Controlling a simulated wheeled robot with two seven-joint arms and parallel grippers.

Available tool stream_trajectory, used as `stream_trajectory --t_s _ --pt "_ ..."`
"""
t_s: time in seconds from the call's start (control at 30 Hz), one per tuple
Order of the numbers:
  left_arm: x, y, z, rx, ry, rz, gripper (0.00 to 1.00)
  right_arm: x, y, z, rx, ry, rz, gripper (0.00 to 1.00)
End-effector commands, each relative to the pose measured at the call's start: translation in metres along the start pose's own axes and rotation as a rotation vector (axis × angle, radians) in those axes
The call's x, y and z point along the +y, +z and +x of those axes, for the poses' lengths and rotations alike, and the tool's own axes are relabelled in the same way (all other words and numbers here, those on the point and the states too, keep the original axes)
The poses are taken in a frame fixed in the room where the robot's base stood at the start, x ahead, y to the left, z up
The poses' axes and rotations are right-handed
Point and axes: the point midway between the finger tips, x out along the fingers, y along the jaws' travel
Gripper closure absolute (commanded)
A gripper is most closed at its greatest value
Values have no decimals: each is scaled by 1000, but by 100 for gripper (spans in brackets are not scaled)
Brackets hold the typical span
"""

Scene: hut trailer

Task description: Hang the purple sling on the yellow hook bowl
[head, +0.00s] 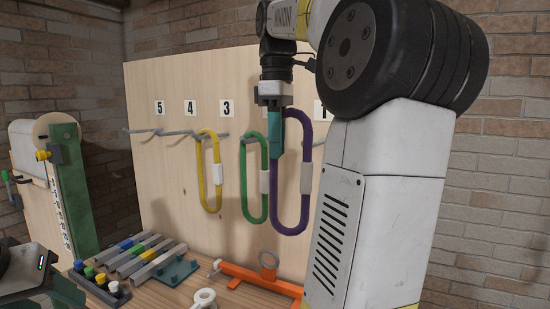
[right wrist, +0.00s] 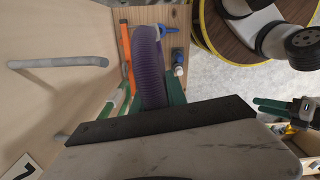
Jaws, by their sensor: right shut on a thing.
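The purple sling (head: 304,220) is a long closed loop with a white sleeve. My right gripper (head: 277,150) is shut on its upper part and holds it in front of the board, right of the green sling (head: 245,195). In the right wrist view the purple sling (right wrist: 148,65) runs away from the jaws. The yellow sling (head: 217,195) hangs from a grey hook on the board, left of the green one. No yellow-coloured hook shows. What seems to be my left gripper (head: 65,292) is partly cut off at the lower left, its jaws unclear.
The wooden board (head: 170,80) carries number labels and grey hooks (head: 150,132). A bare grey hook (right wrist: 60,62) shows in the right wrist view. My right arm hides the board's right part.

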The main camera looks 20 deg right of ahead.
Motion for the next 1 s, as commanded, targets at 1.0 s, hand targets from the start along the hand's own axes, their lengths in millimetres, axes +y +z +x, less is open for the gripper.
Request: stream_trajectory --t_s 1.0 --pt "0 0 0 0 0 0 50 124 25 26 0 -1 -1 100"
